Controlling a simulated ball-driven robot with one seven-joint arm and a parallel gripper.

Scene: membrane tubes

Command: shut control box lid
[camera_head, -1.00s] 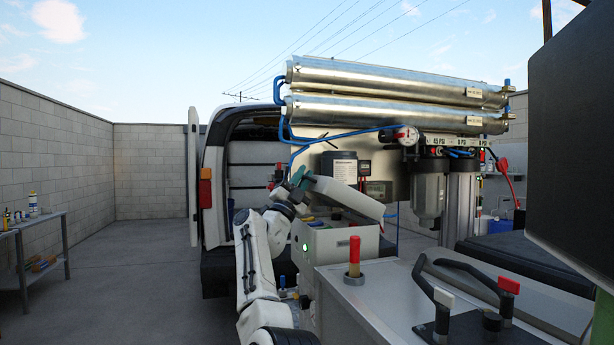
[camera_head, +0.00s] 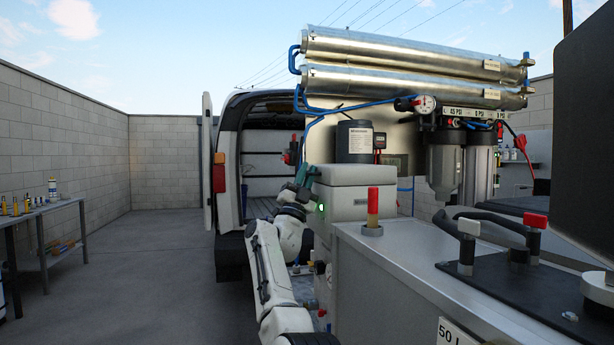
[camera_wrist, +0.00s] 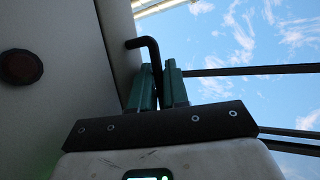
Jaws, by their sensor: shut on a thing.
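The control box (camera_head: 345,208) is a pale grey case with a lit green button on its left side. Its lid (camera_head: 342,174) lies level on top, and no gap shows from the head view. My gripper (camera_head: 306,176), with teal fingers, is at the lid's left end. In the wrist view its fingers (camera_wrist: 160,88) are shut on a black bent handle (camera_wrist: 150,48), beside a grey panel (camera_wrist: 70,75) with a dark red round button. The inside of the box is hidden.
A steel cabinet top with a red-capped post (camera_head: 373,208) and black handles (camera_head: 490,228) stands in front at right. Filter housings (camera_head: 445,165) and steel membrane tubes (camera_head: 410,75) rise behind. An open van (camera_head: 262,150) is behind my arm. The floor at left is clear.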

